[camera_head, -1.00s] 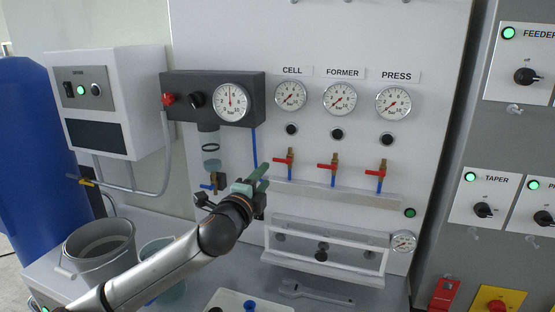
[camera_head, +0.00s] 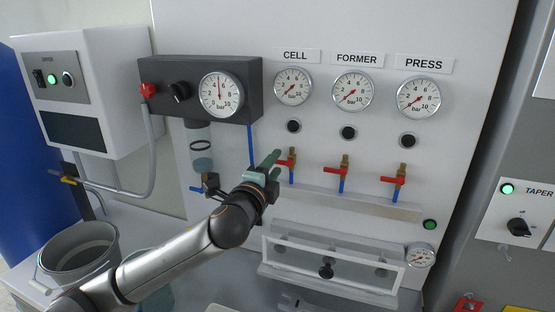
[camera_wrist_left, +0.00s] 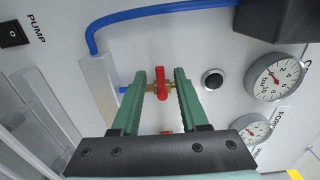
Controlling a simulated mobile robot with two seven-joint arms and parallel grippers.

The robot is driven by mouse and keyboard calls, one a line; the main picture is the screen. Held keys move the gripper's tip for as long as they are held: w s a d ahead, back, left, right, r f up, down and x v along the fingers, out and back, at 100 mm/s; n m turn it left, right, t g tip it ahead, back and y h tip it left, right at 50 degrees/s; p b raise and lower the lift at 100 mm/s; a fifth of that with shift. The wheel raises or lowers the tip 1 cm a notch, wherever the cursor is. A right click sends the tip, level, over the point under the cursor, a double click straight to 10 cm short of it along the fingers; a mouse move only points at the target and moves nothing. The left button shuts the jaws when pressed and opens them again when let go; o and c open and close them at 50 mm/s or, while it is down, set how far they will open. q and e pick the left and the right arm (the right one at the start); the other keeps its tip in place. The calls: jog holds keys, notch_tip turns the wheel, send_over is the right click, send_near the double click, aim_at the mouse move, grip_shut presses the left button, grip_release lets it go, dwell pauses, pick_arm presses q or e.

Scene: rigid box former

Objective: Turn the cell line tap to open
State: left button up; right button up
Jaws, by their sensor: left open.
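The cell tap (camera_head: 291,165) is the leftmost of three taps under the CELL label. It has a brass body, a blue lower part and a red handle (camera_head: 284,162) that sticks out to the left, crosswise to the vertical pipe. My left gripper (camera_head: 274,164), with green fingers, is open just left of this tap. In the left wrist view the red handle (camera_wrist_left: 161,82) shows between the two open fingertips (camera_wrist_left: 160,76), with a gap on both sides. I cannot tell how far the tips reach around it. My right gripper is not in view.
The former tap (camera_head: 343,173) and press tap (camera_head: 398,181) stand to the right above a ledge (camera_head: 320,199). The cell gauge (camera_head: 293,87) is above. A black regulator block (camera_head: 146,78) and blue hose (camera_head: 251,146) lie left of the cell tap. A clear-fronted box (camera_head: 330,268) is below.

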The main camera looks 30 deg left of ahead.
pick_arm(q)
jog(key=shift+w, duration=0.25)
jog(key=shift+c, duration=0.3)
grip_shut()
